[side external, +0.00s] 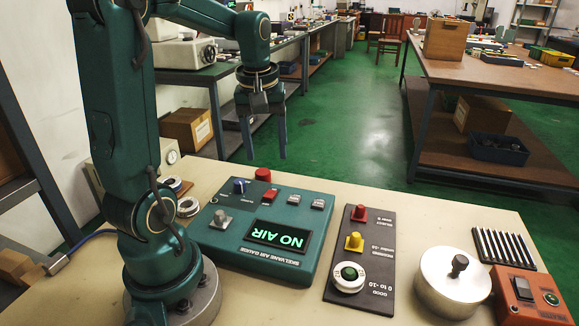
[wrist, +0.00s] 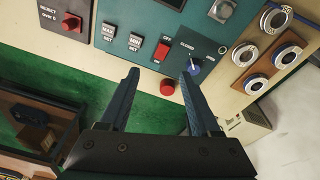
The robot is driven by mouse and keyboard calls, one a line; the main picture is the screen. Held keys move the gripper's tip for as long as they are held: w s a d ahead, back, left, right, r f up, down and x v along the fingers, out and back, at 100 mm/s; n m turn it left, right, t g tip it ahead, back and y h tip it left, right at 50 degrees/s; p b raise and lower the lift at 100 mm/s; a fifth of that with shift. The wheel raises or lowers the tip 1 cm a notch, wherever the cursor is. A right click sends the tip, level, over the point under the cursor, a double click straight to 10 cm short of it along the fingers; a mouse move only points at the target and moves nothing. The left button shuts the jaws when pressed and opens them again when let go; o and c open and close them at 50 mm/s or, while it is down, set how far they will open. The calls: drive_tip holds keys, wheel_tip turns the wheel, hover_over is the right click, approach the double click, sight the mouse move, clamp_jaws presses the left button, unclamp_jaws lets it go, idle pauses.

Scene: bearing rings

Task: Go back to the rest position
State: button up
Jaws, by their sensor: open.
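My gripper (side external: 265,148) is open and empty. In the side external view it points down, raised in the air behind the teal air gauge box (side external: 225,258). The wrist view shows its two dark fingers (wrist: 160,92) spread apart with nothing between them. Beyond them are the gauge's red switch (wrist: 162,50), a blue knob (wrist: 194,66) and a red button (wrist: 167,87). The gauge display (side external: 277,235) reads "NO AIR". Bearing rings (side external: 187,207) lie at the left of the gauge, beside my base; several also show in the wrist view (wrist: 276,19).
A dark sorting panel (side external: 347,292) stands right of the gauge; a ring sits around its green "GOOD" post (side external: 349,275). A lidded metal pot (side external: 436,288), a ribbed rack (side external: 503,250) and an orange control box (side external: 530,292) occupy the bench's right. Air above the bench is free.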

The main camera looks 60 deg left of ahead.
drive_tip(key=s+d+m+t, duration=0.2)
drive_tip(key=s+d+m, duration=0.1)
drive_tip(key=d+m, duration=0.3)
drive_tip(key=s+d+r+m+t+h, duration=0.1)
drive_tip(key=s+d+m+t, duration=0.1)
drive_tip(key=d+m, duration=0.4)
drive_tip(key=s+d, duration=0.1)
drive_tip(key=d, duration=0.3)
drive_tip(key=shift+s+d+m, duration=0.25)
drive_tip(key=shift+d+m, duration=0.05)
